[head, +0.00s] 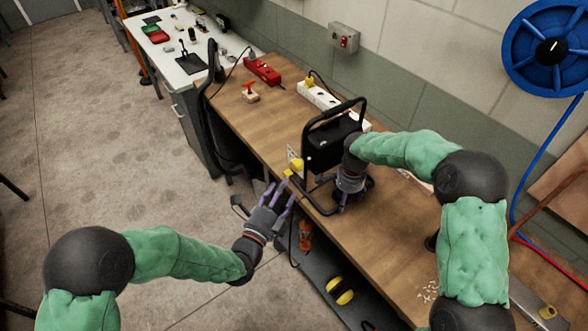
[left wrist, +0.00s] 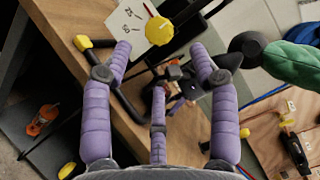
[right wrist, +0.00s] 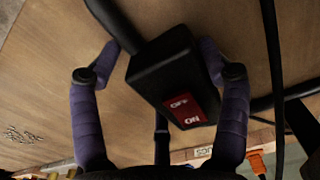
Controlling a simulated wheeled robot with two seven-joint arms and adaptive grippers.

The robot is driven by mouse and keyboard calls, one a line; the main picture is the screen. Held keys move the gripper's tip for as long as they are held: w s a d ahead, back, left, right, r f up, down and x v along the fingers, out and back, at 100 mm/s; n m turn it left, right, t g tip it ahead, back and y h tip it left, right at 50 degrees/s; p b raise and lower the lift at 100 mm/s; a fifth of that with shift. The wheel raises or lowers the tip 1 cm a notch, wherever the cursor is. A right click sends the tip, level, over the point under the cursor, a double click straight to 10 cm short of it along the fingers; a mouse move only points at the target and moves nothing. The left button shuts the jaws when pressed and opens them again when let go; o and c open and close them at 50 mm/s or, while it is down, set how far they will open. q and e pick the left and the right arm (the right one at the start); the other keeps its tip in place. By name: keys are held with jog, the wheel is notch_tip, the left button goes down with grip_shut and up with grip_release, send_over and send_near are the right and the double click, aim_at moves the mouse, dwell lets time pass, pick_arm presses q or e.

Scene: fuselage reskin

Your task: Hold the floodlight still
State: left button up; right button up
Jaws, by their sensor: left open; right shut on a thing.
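The black floodlight (head: 333,143) stands on the wooden bench in its tubular frame. My right gripper (head: 345,196) is at the low right part of that frame. In the right wrist view its purple fingers (right wrist: 160,72) close around a black switch box (right wrist: 170,75) with a red OFF/ON rocker. My left gripper (head: 278,190) is open and empty, off the bench's front edge and near the frame's left side. In the left wrist view a yellow knob-like part (left wrist: 174,36) and a white marked plate (left wrist: 137,22) lie beyond its spread fingers (left wrist: 160,52). The lamp's front is hidden.
A white power strip (head: 318,97), a red strip (head: 262,71) and a small red-handled item (head: 249,92) lie on the bench (head: 235,105). Below are a yellow-black item (head: 340,291) and an orange tool (head: 305,235). A blue hose reel (head: 548,48) hangs at right.

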aim_at(295, 168)
pick_arm(q)
jog(key=x, duration=0.8)
jog(key=shift+w, duration=0.3)
jog(key=c, duration=1.1)
